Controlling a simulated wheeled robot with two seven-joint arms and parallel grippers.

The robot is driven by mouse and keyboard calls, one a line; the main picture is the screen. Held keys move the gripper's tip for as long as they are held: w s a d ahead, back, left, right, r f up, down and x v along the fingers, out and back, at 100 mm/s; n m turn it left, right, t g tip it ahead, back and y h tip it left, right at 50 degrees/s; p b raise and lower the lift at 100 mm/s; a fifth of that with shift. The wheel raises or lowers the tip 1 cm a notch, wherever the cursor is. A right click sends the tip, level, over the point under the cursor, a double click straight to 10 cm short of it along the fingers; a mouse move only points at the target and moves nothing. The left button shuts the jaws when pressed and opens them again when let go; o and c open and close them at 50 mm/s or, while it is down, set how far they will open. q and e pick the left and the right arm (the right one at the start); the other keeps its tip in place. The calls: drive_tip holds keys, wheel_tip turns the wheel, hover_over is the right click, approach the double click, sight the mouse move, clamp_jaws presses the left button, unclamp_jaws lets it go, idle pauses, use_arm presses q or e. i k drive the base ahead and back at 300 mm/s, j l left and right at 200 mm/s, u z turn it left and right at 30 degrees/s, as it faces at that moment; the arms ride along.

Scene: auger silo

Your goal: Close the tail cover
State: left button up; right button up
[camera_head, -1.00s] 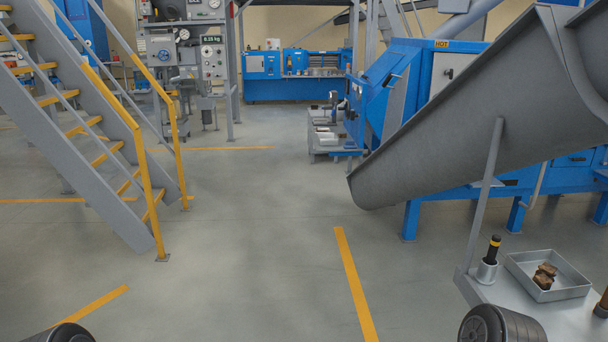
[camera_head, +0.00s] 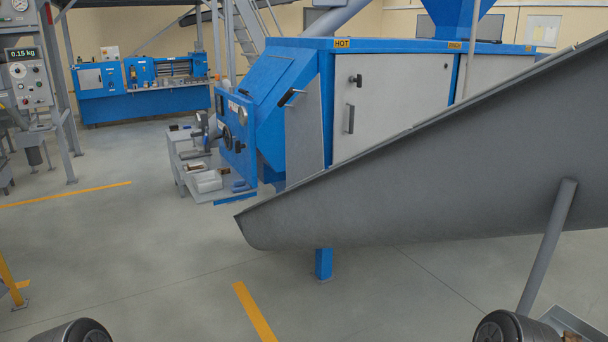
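I cannot make out a tail cover for certain in this view. A long grey sloping trough (camera_head: 400,200) crosses the right side, its low end toward the middle of the picture. Behind it stands a blue machine marked HOT (camera_head: 300,95), with a pale grey door (camera_head: 385,100) that has a dark handle and latch and looks shut. My grippers are not in view; only dark rounded parts of mine show at the bottom left and bottom right edges.
A small grey cart (camera_head: 205,170) with bins stands before the blue machine. A support post (camera_head: 548,245) holds the trough, with a metal tray (camera_head: 580,328) by its foot. The floor at left centre is clear.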

sight(304, 139)
drive_tip(key=i+j+z, duration=0.3)
drive_tip(key=z, duration=0.2)
drive_tip(key=i+j+z, duration=0.25)
drive_tip(key=z, duration=0.2)
drive_tip(key=i+j, duration=0.15)
drive_tip(key=j, duration=0.2)
drive_tip(key=i+j+z, duration=0.2)
drive_tip(key=i+j, duration=0.15)
drive_tip(key=j, duration=0.3)
drive_tip(key=i+j, duration=0.15)
drive_tip(key=j, duration=0.2)
drive_tip(key=i+j+z, duration=0.1)
drive_tip(key=j, duration=0.25)
drive_tip(key=i+j, duration=0.2)
drive_tip(key=j, duration=0.15)
drive_tip(key=i+j+z, duration=0.1)
drive_tip(key=j, duration=0.3)
drive_tip(key=i+j, duration=0.1)
drive_tip(key=j, duration=0.2)
drive_tip(key=i+j, duration=0.1)
drive_tip(key=j, duration=0.2)
drive_tip(key=i+j, duration=0.15)
drive_tip(key=j, duration=0.15)
